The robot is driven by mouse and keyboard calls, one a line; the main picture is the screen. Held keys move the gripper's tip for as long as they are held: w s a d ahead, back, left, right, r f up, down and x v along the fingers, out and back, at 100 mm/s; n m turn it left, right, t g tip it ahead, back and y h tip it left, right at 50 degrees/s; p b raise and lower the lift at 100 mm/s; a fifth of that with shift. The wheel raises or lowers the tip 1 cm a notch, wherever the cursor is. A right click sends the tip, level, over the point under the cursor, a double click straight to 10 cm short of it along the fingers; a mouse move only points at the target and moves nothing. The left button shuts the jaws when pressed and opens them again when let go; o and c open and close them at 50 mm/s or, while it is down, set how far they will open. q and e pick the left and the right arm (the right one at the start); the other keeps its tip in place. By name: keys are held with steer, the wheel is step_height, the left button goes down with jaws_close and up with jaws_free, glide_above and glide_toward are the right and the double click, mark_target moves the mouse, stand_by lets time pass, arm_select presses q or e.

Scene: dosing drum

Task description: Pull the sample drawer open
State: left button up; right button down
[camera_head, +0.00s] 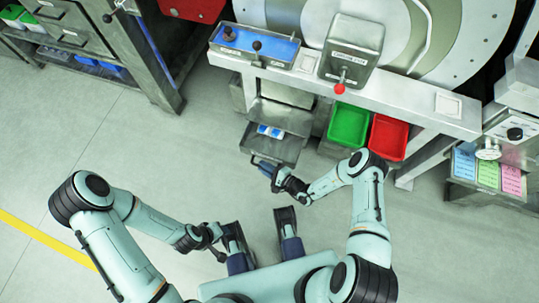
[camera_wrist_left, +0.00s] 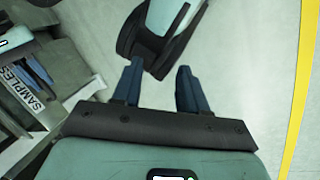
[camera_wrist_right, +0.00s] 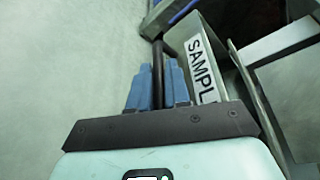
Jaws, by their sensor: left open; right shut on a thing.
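The sample drawer (camera_head: 287,147) stands pulled out below the white bench, left of the green bin, with small blue-and-white items (camera_head: 269,131) inside. Its front carries a SAMPLES label, seen in the right wrist view (camera_wrist_right: 202,70) and the left wrist view (camera_wrist_left: 24,90). My right gripper (camera_head: 264,168) is at the drawer front. In the right wrist view its blue fingers (camera_wrist_right: 158,82) are shut on the dark drawer handle (camera_wrist_right: 158,58), one on each side of the bar. My left gripper (camera_wrist_left: 160,88) is open and empty, low near my base, apart from the drawer.
A green bin (camera_head: 348,124) and a red bin (camera_head: 389,137) hang under the bench right of the drawer. A red-knobbed lever (camera_head: 339,88) sits above. Coloured cards (camera_head: 487,170) stand at the right. The floor (camera_head: 150,150) left of the drawer is clear.

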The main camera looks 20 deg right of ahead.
arm_select(q)
steer(key=shift+g, duration=0.7)
steer(key=shift+s+d+r+p, duration=0.35)
steer(key=shift+s+r+p, duration=0.3)
steer(key=shift+s+r, duration=0.25)
steer(key=shift+s+d+r+p, duration=0.35)
steer(key=shift+s+r+p, duration=0.25)
steer(key=shift+s+r, duration=0.2)
arm_select(e)
steer(key=s+a, duration=0.3)
steer(key=s, duration=0.2)
steer(key=shift+a, duration=0.2)
steer(key=c, duration=1.4)
jaws_free()
steer(key=shift+c, duration=0.2)
arm_select(q)
steer(key=shift+r, duration=0.1)
arm_select(e)
steer(key=shift+s+d, duration=0.1)
